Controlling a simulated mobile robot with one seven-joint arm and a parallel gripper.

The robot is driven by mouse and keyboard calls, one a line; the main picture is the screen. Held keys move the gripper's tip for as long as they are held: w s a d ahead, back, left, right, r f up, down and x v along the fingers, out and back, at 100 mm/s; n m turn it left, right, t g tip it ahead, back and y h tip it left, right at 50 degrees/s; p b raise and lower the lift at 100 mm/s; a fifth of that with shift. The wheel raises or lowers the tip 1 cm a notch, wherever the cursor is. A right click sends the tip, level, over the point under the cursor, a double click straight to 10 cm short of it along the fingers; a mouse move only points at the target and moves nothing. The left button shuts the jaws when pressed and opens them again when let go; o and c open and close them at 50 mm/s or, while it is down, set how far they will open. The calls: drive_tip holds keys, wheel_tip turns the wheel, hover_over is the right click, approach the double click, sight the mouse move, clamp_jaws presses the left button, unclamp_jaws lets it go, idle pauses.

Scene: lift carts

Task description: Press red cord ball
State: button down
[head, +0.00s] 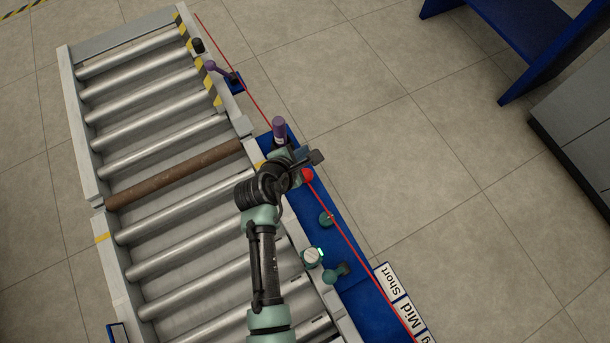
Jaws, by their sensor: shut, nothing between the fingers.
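The red cord ball (307,175) sits on the thin red cord (341,223) along the right side of the roller conveyor. My gripper (312,160) is at the end of my arm, right beside and partly over the ball in this view. I cannot tell whether it touches the ball. The gripper is shut with nothing seen in it.
The conveyor (170,130) has steel rollers and one brown roller (172,174). A purple-topped post (279,130) stands just above my gripper. Green knobs (326,218) sit on the blue side rail. A "Short/Mid" label (396,290) is at lower right.

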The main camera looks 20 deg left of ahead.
drive_tip(key=shift+s+f, duration=0.25)
drive_tip(key=shift+f, duration=0.1)
drive_tip(key=b, duration=0.9)
hover_over(306, 175)
drive_tip(key=f, duration=0.7)
drive_tip(key=shift+s+a+f, duration=0.3)
drive_tip(key=shift+a, duration=0.05)
drive_tip(key=shift+f, duration=0.6)
idle(0.5)
drive_tip(key=shift+f, duration=0.4)
